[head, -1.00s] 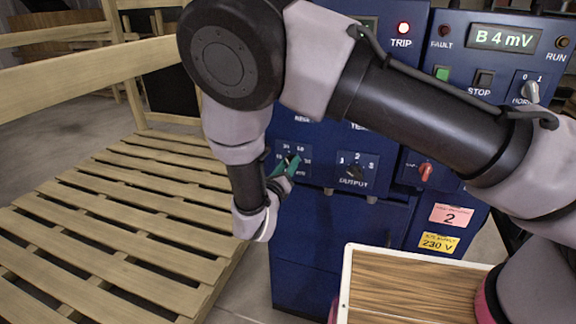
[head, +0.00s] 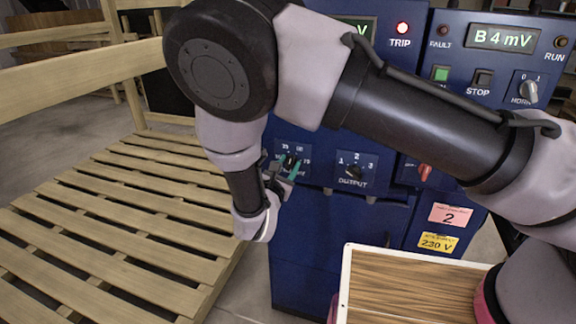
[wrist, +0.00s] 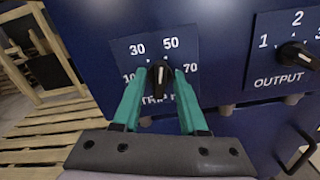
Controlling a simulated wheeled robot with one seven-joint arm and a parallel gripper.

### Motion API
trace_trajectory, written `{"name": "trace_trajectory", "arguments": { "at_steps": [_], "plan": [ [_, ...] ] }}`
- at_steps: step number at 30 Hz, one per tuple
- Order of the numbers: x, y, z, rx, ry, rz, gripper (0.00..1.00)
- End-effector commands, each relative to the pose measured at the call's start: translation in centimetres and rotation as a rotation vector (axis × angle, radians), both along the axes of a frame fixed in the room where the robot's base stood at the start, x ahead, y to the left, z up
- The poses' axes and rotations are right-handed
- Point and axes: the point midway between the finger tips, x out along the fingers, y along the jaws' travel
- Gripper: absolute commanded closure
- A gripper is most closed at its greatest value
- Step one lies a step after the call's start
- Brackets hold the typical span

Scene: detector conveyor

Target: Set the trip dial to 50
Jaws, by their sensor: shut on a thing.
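The trip dial is a black knob (wrist: 160,76) on a dark blue plate marked 10, 30, 50 and 70 in the wrist view. Its white pointer line points nearly straight up, toward the 50 side of the gap between 30 and 50. My gripper (wrist: 160,70) has its teal fingers on the left and right sides of the knob and is shut on it. The fingers cover part of the TRIP label. In the head view the dial plate (head: 305,152) is partly hidden by my gripper (head: 287,166).
An OUTPUT dial (head: 354,172) sits to the right on the same blue cabinet (head: 310,240). A wooden pallet (head: 130,215) stands left; a wood-topped tray (head: 347,285) is in front.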

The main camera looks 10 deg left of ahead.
Motion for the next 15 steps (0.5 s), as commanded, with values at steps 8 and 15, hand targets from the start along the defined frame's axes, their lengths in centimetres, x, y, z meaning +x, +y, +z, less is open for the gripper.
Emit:
{"name": "trace_trajectory", "arguments": {
  "at_steps": [8,15],
  "plan": [
    [-0.11,-0.03,-0.12,0.162,-0.01,0.002,1.0],
    [-0.12,-0.05,-0.15,0.23,-0.016,0.002,1.0]
  ]
}}
